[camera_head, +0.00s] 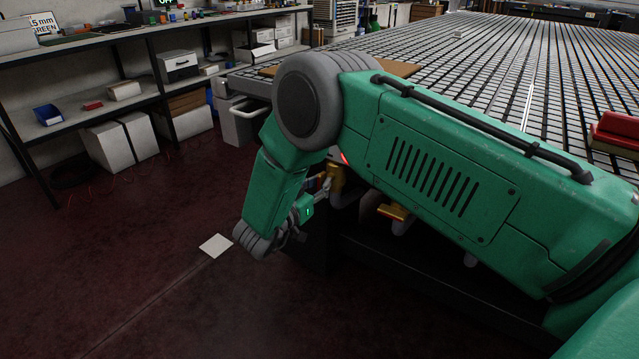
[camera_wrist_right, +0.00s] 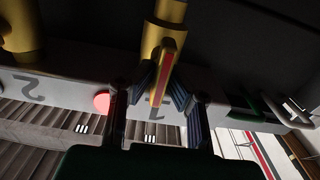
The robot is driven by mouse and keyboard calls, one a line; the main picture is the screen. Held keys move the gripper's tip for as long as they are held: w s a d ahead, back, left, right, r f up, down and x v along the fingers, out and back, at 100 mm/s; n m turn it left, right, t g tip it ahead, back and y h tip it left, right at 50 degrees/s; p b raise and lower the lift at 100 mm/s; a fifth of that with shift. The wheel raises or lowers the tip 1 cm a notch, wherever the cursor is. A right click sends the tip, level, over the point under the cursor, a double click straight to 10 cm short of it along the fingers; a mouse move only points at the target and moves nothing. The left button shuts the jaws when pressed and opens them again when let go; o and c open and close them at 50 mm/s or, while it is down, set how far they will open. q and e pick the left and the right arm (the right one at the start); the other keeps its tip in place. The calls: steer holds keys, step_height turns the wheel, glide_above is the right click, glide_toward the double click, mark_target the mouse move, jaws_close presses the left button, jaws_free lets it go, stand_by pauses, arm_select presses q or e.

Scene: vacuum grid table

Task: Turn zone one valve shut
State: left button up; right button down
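The zone one valve's yellow handle with a red stripe (camera_wrist_right: 164,70) shows in the right wrist view, above an upside-down "1" on a pale rail. The handle lies roughly in line with its yellow body (camera_wrist_right: 165,12). My right gripper (camera_wrist_right: 163,82) has one finger on each side of the handle, the pads tilted in against it. In the head view my right gripper (camera_head: 316,190) reaches under the table edge beside a yellow valve part (camera_head: 336,182), partly hidden by my green arm. My left gripper is in neither view.
A second yellow valve (camera_wrist_right: 20,25) is by the upside-down "2". A red light (camera_wrist_right: 102,102) glows on the rail between the labels. The slatted grid table (camera_head: 480,60) lies above. A shelf (camera_head: 70,130) with boxes stands at the left; the dark red floor before it is mostly clear.

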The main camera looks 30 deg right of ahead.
stand_by(0.3)
steer(key=m+p, duration=0.1)
steer(key=m, duration=0.3)
steer(key=shift+d+r+m, duration=0.1)
steer(key=shift+d+m, duration=0.05)
steer(key=shift+m, duration=0.15)
steer(key=m+p, duration=0.1)
steer(key=m, duration=0.5)
steer(key=shift+s+d+p, duration=0.1)
steer(key=shift+s+p, duration=0.05)
steer(key=shift+p, duration=0.2)
steer(key=m, duration=0.4)
steer(key=shift+f+p, duration=0.25)
steer(key=shift+p, duration=0.05)
steer(key=shift+f+m, duration=0.1)
steer(key=shift+m, duration=1.5)
